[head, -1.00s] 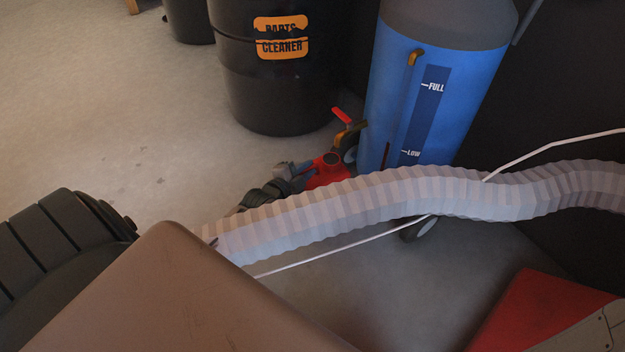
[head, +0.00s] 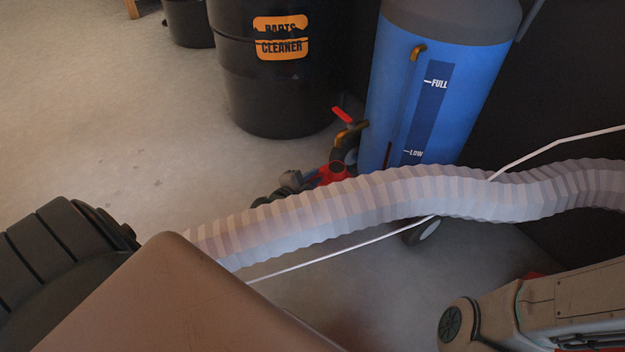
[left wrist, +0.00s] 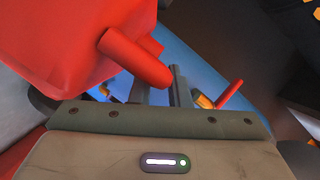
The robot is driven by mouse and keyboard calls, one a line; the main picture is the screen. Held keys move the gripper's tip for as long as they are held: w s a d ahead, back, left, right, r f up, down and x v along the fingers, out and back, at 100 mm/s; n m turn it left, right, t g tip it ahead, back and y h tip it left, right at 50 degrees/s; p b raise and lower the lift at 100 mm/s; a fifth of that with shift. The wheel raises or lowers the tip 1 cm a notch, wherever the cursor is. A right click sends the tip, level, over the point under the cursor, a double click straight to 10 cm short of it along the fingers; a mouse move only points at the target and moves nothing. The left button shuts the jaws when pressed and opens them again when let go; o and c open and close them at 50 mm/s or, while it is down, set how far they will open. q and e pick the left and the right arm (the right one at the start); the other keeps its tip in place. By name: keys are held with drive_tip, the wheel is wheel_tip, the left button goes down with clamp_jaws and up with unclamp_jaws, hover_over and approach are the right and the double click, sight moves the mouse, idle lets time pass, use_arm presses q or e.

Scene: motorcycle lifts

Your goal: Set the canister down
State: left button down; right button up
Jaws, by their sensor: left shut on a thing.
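The red canister (head: 337,172) shows in the head view only in part, just above the pale ribbed hose, which hides its lower side. My left gripper (head: 303,181) is beside it, also partly hidden by the hose. In the left wrist view the canister (left wrist: 75,40) fills the upper left, with a round red bar (left wrist: 135,58) sticking out over the fingers. The left fingers (left wrist: 160,88) are shut on the canister. The exact grip and the canister's underside are hidden, so I cannot tell whether it touches the floor. My right gripper is not in view.
The ribbed hose (head: 400,195) crosses in front. A blue tank (head: 395,100) with a red-levered valve (head: 345,118) stands behind the canister. A black drum (head: 235,70) stands at the back. Open floor (head: 120,150) lies left. A dark tyre (head: 55,255) is at lower left.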

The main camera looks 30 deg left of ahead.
use_arm(q)
drive_tip(key=shift+f, duration=0.1)
drive_tip(key=c, duration=1.7)
unclamp_jaws()
drive_tip(key=o, duration=0.3)
drive_tip(key=shift+o, duration=0.2)
